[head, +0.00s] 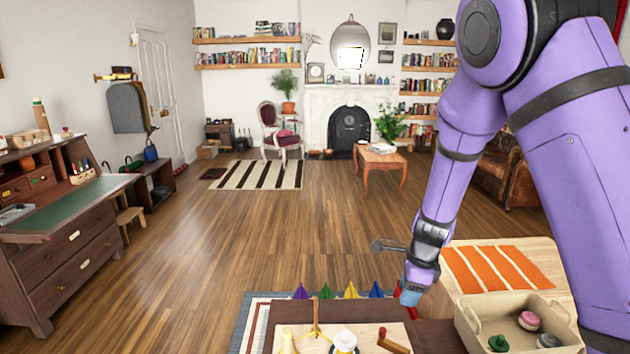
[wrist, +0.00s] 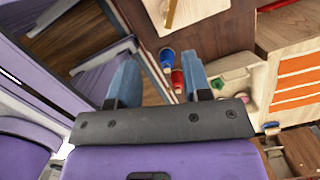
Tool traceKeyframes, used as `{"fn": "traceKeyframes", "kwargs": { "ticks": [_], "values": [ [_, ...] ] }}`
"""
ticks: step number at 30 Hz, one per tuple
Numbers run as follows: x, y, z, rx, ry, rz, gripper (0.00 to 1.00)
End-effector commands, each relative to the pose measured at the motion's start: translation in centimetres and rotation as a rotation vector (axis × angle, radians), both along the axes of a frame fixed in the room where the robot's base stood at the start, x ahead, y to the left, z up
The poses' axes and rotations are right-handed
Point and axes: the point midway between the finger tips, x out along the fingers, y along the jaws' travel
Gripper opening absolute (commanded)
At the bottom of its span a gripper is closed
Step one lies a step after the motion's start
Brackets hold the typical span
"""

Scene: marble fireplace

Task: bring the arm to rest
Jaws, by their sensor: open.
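My gripper (head: 410,297) hangs low at the end of my purple arm in the head view, over the right part of the dark table. In the wrist view its two blue-grey fingers (wrist: 160,78) stand wide apart with nothing held between them. A red object (wrist: 177,80) and a blue object (wrist: 167,57) show close to the right finger, and whether they touch it I cannot tell. In the head view my gripper partly hides a red piece beside it.
A light board (head: 318,338) with small items lies on the dark table (head: 437,335). A beige bin (head: 470,325) with several tops stands at right, beside an orange-striped mat (head: 498,267). Pointed coloured pieces (head: 350,290) stand behind the board. The wooden floor (head: 225,240) is open at left.

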Motion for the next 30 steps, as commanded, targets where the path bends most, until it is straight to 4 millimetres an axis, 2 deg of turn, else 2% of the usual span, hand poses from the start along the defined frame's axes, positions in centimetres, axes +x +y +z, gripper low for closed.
{"fn": "traceKeyframes", "kwargs": {
  "ticks": [1, 3, 8, 15, 21, 30],
  "values": [
    [-0.3, -0.1, 1.9, 0.019, -0.024, 0.054, 0.45],
    [-1.0, -0.1, 4.1, 0.039, -0.05, 0.139, 0.45],
    [-2.8, -0.5, 9.0, 0.068, -0.122, 0.331, 0.45],
    [-6.4, -1.6, 15.6, 0.062, -0.24, 0.623, 0.45],
    [-10.1, -2.7, 20.4, 0.013, -0.337, 0.867, 0.45],
    [-16.4, -4.7, 25.8, -0.141, -0.45, 1.221, 0.45]
  ]
}}
